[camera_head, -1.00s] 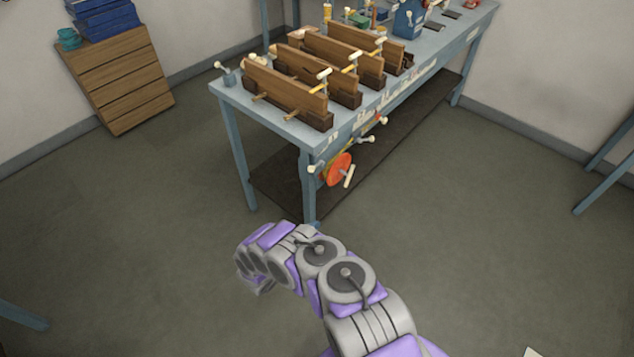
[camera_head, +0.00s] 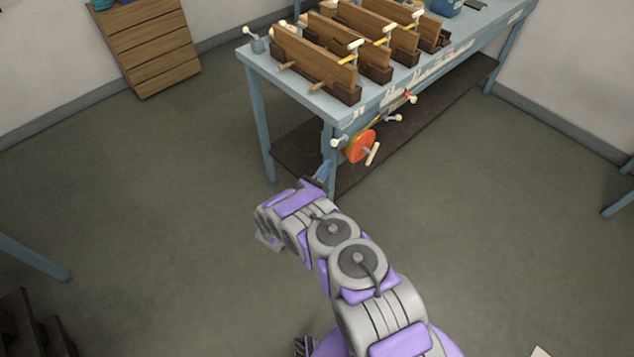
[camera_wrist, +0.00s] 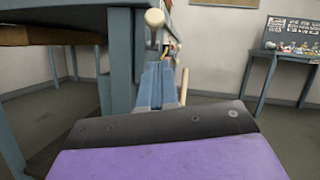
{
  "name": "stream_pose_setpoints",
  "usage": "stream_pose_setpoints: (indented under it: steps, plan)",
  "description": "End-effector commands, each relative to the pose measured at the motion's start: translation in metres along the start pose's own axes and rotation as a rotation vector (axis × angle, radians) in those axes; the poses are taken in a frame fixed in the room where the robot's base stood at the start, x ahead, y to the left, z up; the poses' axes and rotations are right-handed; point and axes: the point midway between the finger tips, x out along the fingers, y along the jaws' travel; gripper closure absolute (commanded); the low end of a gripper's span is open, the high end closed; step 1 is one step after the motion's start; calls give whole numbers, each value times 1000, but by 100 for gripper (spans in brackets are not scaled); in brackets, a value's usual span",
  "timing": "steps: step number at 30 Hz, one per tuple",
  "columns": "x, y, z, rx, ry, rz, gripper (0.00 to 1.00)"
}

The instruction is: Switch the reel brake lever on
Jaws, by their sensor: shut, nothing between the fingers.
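The orange reel (camera_head: 361,146) hangs on the near end of the blue workbench, with a pale crank handle (camera_head: 373,154) on it. A white-knobbed lever (camera_head: 337,142) sticks out just left of the reel; I cannot tell for certain that it is the brake lever. In the wrist view a white knob (camera_wrist: 154,18) stands just above and beyond my fingertips. My gripper (camera_head: 322,171) is shut and empty, low in front of the bench's near leg and below the lever. Its blue-grey fingers (camera_wrist: 157,82) point ahead in the wrist view, apparently apart from the knob.
The workbench (camera_head: 262,75) carries several wooden boards in clamps. Other knobbed levers (camera_head: 394,117) line its front side. A wooden drawer unit (camera_head: 153,50) stands at the back left. The wrist view shows another table (camera_wrist: 262,75) at right. Floor around the bench is clear.

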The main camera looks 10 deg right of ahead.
Motion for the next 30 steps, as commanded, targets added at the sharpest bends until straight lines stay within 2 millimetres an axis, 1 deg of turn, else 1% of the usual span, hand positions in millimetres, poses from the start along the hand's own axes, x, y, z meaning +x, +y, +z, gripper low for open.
stream_pose_setpoints:
  steps: [1, 6, 12, 18, 30]
  plan:
    - [9, -1, 0, -1, -1, -3, 100]
    - [20, 0, 16, 0, -1, 1, 100]
    - [30, 1, 25, 0, 1, 1, 100]
    - [33, 0, 28, 0, 1, 0, 100]
    - [32, -1, 30, 1, 12, 3, 100]
